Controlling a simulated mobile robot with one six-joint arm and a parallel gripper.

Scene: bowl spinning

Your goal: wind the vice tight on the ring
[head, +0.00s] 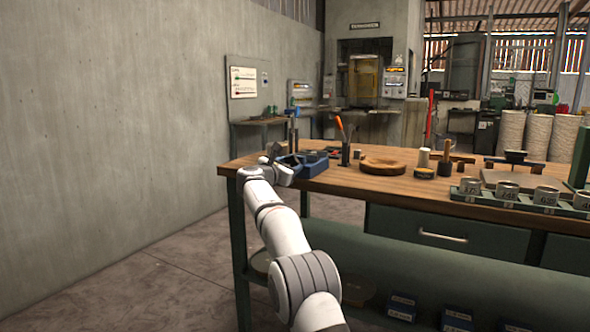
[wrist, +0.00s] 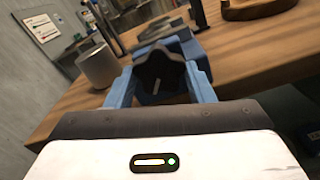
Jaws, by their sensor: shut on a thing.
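The blue vice (head: 308,163) sits at the left end of the workbench; its body (wrist: 168,32) also shows in the wrist view, beyond the knob. My gripper (head: 280,162) is at the vice's near left end. In the wrist view my gripper (wrist: 162,90) has a blue finger on each side of a dark lobed knob (wrist: 160,68) and is shut on it. The knob carries a pale line mark. A plain grey cylinder (wrist: 99,66), possibly the ring, stands upright left of the knob; I cannot tell whether the vice jaws touch it.
The wooden workbench (head: 350,183) carries a dark tool pot (head: 345,154) and a round wooden piece (head: 383,166) right of the vice. Further right is a green rack (head: 520,203) of grey rings. A concrete wall (head: 120,120) is at left, with open floor before it.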

